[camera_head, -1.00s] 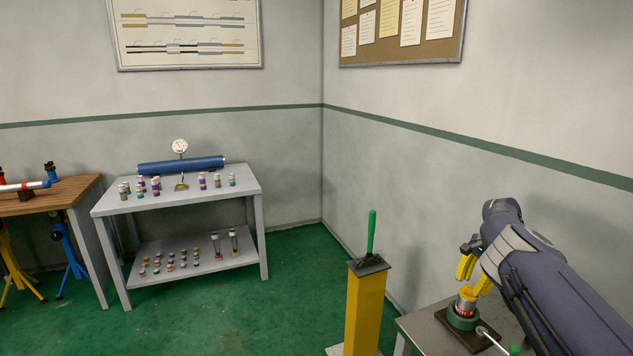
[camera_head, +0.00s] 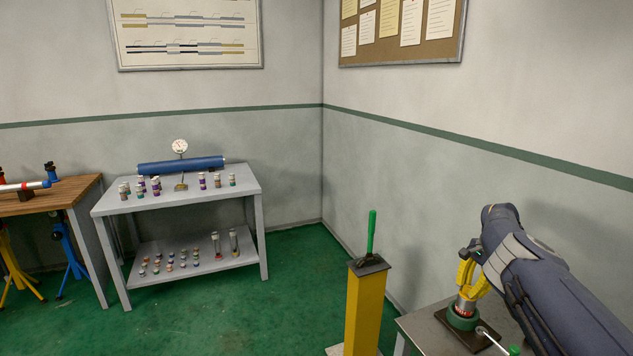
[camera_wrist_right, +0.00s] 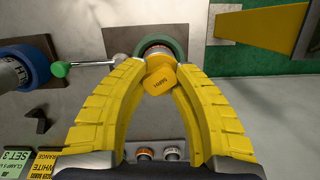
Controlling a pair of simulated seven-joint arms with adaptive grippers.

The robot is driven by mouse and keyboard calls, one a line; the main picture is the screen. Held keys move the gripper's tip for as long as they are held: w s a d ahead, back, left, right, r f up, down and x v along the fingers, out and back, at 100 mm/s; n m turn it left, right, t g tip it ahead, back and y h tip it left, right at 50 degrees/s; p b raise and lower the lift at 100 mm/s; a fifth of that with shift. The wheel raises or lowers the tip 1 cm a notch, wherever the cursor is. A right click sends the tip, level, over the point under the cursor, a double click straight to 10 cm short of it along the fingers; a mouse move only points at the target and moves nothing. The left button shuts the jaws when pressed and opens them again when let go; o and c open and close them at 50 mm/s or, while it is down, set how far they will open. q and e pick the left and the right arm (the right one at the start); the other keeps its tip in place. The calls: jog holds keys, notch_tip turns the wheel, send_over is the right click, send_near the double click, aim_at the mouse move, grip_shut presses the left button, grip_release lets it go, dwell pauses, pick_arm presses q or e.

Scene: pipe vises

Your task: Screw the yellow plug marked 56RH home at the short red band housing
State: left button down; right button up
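The yellow plug (camera_wrist_right: 160,78), its face mark reading like 56RH, sits at the mouth of a short silver housing with a red band (camera_head: 462,308). The housing stands upright in a green round vise (camera_head: 463,321) on a dark plate. The green vise also shows in the right wrist view (camera_wrist_right: 172,47). My right gripper (camera_wrist_right: 158,82) comes from above, its yellow fingers on either side of the plug and closed against it. In the head view the right gripper (camera_head: 468,289) hides most of the plug. How deep the plug sits cannot be told. My left gripper is not in view.
A vise handle with a green knob (camera_wrist_right: 60,68) sticks out beside the green vise. A blue vise (camera_wrist_right: 38,62) holds a grey pipe at left. Two small ringed parts (camera_wrist_right: 143,153) stand below. A yellow pedestal (camera_head: 365,310) stands left of the bench; a grey shelf table (camera_head: 245,190) is farther back.

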grip_shut()
jog(key=m, duration=0.5)
jog(key=shift+t, duration=0.4)
jog(key=m, duration=0.2)
jog(key=shift+a+m+t, duration=0.1)
jog(key=shift+m+t, duration=0.2)
jog(key=shift+m, duration=0.1)
jog(key=shift+o, duration=0.2)
grip_release()
jog(key=shift+m, duration=0.6)
grip_shut()
